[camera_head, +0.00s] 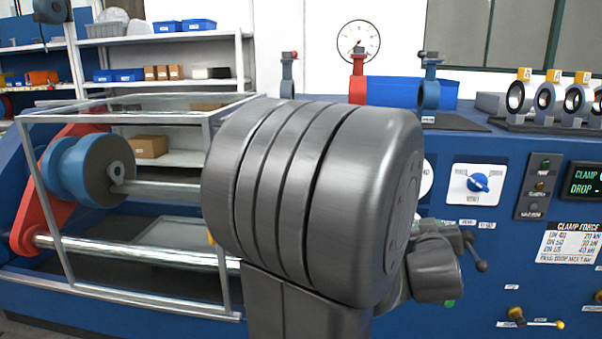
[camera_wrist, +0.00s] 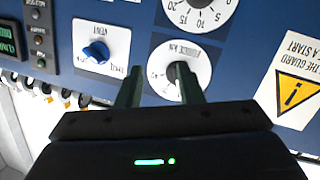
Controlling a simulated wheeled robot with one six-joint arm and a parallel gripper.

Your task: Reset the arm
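My gripper (camera_wrist: 158,80) shows in the wrist view with its two dark green fingers apart. No object is held between them. They point at a blue control panel (camera_wrist: 140,15), and a white dial plate with a dark knob (camera_wrist: 171,74) lies behind the right finger, which partly covers it. I cannot tell how far the fingertips are from the panel. In the head view my dark grey arm fills the middle of the picture, and I cannot make out my gripper there.
A blue selector knob (camera_head: 478,182) is on the panel, right of my arm. Several valves (camera_head: 548,95) stand on the bench top at right. A metal-framed guard (camera_head: 55,215) encloses the clamp at left. A wall gauge (camera_head: 358,40) hangs behind. A yellow warning label (camera_wrist: 297,91) is on the panel.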

